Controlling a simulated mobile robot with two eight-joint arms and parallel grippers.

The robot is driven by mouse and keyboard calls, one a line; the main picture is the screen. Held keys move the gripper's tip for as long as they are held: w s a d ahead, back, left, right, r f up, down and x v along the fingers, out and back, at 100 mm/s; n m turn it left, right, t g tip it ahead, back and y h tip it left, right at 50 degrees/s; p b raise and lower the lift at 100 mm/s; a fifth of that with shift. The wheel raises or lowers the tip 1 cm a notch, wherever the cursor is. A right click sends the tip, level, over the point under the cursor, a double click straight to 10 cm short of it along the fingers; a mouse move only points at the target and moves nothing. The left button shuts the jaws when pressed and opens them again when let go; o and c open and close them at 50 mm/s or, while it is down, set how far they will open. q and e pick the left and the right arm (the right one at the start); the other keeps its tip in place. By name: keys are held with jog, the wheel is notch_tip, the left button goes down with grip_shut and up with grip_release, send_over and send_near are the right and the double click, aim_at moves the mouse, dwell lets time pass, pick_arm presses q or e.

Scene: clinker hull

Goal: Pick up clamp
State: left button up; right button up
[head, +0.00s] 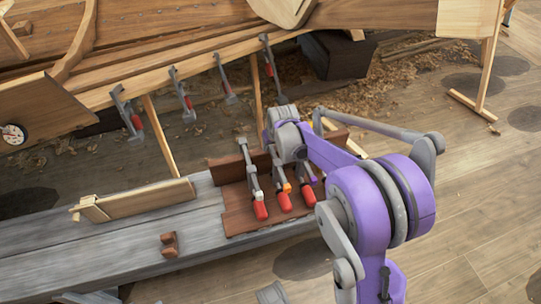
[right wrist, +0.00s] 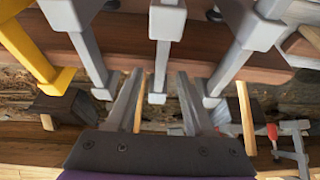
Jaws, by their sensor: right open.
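Several grey clamps with red handles lie side by side on a reddish-brown tray (head: 238,221) in the head view. The leftmost clamp (head: 252,180) shows most fully; another clamp (head: 283,198) beside it has an orange part. My right gripper (head: 286,142) is over the far end of these clamps, and its fingertips are hidden there by my arm. In the right wrist view my right gripper (right wrist: 159,80) is open, its two fingers on either side of a grey clamp bar (right wrist: 162,57). I cannot tell if they touch it. My left gripper is not in view.
The tray rests on a grey plank bench (head: 130,246), with a wooden box-like piece (head: 138,200) and a small brown block (head: 169,244). More clamps (head: 183,96) hang along the wooden hull's edge (head: 210,50) behind. A yellow clamp (right wrist: 32,50) stands left in the right wrist view.

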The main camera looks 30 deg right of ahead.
jog(key=shift+x, duration=0.75)
jog(key=shift+f, duration=0.25)
grip_shut()
dwell(1.4)
